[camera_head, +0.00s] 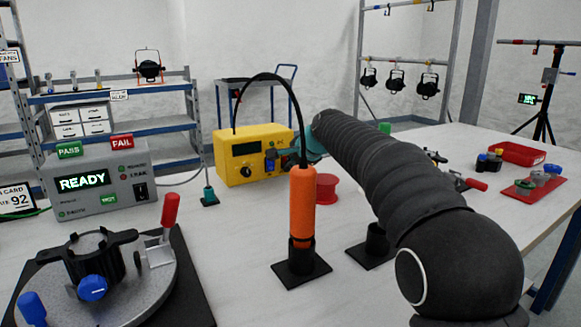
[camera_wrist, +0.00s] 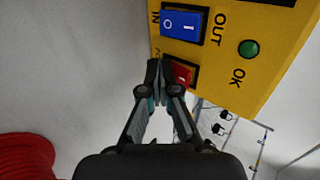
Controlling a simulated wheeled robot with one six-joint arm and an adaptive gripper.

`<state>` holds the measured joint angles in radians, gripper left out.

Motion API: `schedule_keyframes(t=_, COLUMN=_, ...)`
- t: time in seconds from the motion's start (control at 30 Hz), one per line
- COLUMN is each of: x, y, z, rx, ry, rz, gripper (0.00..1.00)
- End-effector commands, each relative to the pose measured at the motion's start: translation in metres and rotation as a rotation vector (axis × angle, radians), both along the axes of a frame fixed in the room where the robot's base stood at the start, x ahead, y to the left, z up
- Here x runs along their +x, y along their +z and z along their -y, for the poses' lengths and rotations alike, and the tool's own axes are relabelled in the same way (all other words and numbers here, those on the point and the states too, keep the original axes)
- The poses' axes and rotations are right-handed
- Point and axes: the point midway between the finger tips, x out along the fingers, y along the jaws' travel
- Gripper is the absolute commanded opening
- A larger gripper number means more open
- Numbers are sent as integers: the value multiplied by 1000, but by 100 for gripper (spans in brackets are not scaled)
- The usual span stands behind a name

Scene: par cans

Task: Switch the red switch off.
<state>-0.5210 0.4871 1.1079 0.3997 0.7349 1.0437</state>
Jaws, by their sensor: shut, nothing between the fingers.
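The yellow box (camera_head: 236,163) stands on the table in the head view, its front partly covered by my arm. In the wrist view its panel (camera_wrist: 225,75) carries a red rocker switch (camera_wrist: 182,76) beside a blue rocker switch (camera_wrist: 183,25). A light line shows on the red switch; which side is pressed is unclear. My gripper (camera_wrist: 158,70) is shut and empty, its fingertips at the red switch's left edge and covering part of it. I cannot tell whether they touch it. My gripper also shows near the box in the head view (camera_head: 306,146).
A green lamp (camera_wrist: 250,49) sits on the panel. An orange tool (camera_head: 302,200) stands upright in front of the box, with a red spool (camera_head: 326,188) behind it. A grey READY tester (camera_head: 100,185) stands left. Open tabletop lies between them.

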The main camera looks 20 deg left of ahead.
Motion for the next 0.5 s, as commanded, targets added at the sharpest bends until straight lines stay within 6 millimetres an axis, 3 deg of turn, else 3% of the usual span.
schedule_keyframes(t=0.5, x=0, y=15, z=-1, rx=1, ry=1, rz=2, gripper=0)
